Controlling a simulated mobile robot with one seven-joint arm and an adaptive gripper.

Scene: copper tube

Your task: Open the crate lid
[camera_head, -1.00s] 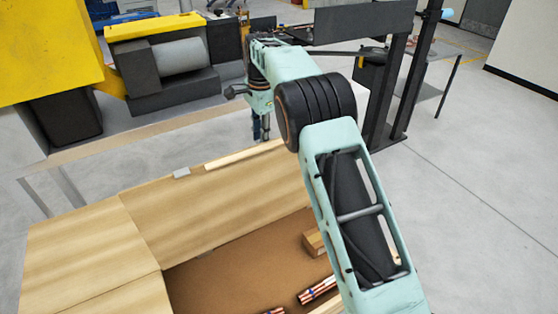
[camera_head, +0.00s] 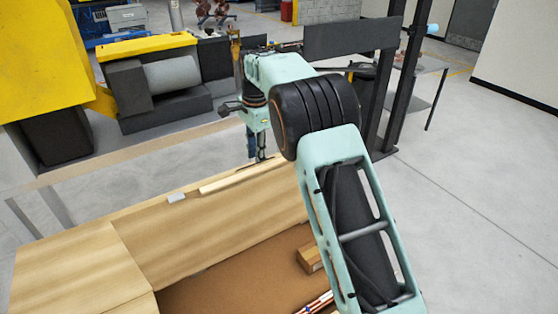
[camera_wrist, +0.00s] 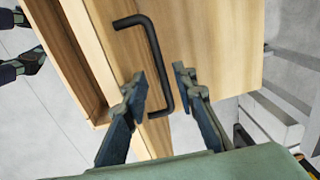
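The wooden crate (camera_head: 215,230) stands open-topped in the lower part of the head view, with a flat wooden panel (camera_head: 65,270) at its left. In the wrist view, a black bar handle (camera_wrist: 136,20) is fixed to a pale wooden panel (camera_wrist: 215,45); I cannot tell for sure whether this is the lid. My gripper (camera_wrist: 160,74) is open, with one finger on each side of the handle's long bar. I see gaps, not a grip. In the head view my gripper (camera_head: 260,152) is at the crate's far edge, and the handle is hidden.
Inside the crate lie a wooden block (camera_head: 309,259) and copper tubes (camera_head: 318,304), partly hidden by my arm. A bench with a yellow-topped machine (camera_head: 148,47) stands behind the crate. A dark frame (camera_head: 352,38) stands behind my arm. Floor at right (camera_head: 480,200) is clear.

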